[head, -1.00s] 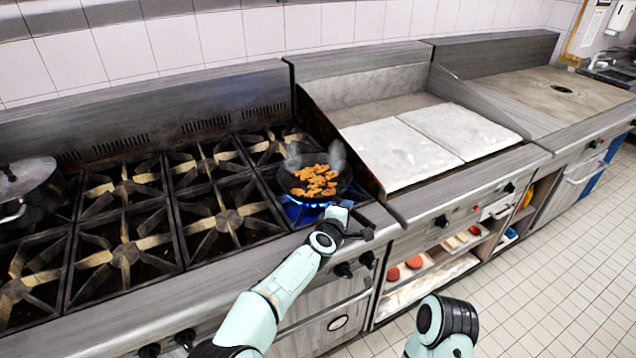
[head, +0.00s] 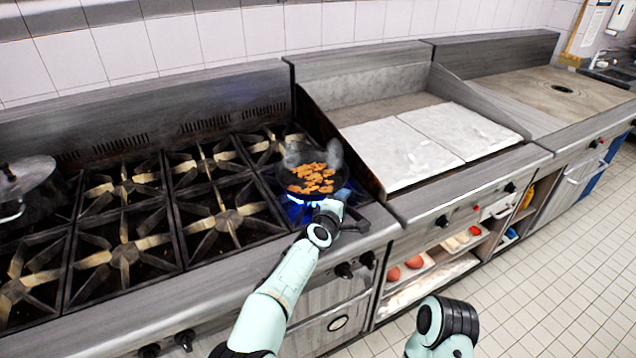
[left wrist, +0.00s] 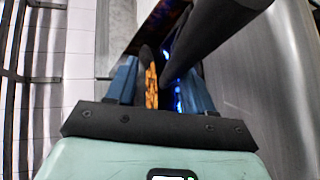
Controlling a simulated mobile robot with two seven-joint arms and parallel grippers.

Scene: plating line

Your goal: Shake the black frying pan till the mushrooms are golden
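The black frying pan (head: 342,178) is over the front right burner of the range, with a blue flame (head: 297,203) under its near side. Several golden-brown mushroom pieces (head: 312,178) lie spread in it, and grey smoke or steam rises at its far side. In the left wrist view the dark handle (left wrist: 214,38) runs between the blue fingers (left wrist: 160,88), with a strip of mushrooms behind. I cannot tell whether the pan touches the grate. My right gripper is out of view.
Empty burner grates (head: 122,255) lie left of the pan. A pot lid (head: 25,178) is at the far left. A flat griddle (head: 400,155) with a raised side wall stands close on the right. Control knobs (head: 345,270) line the front edge.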

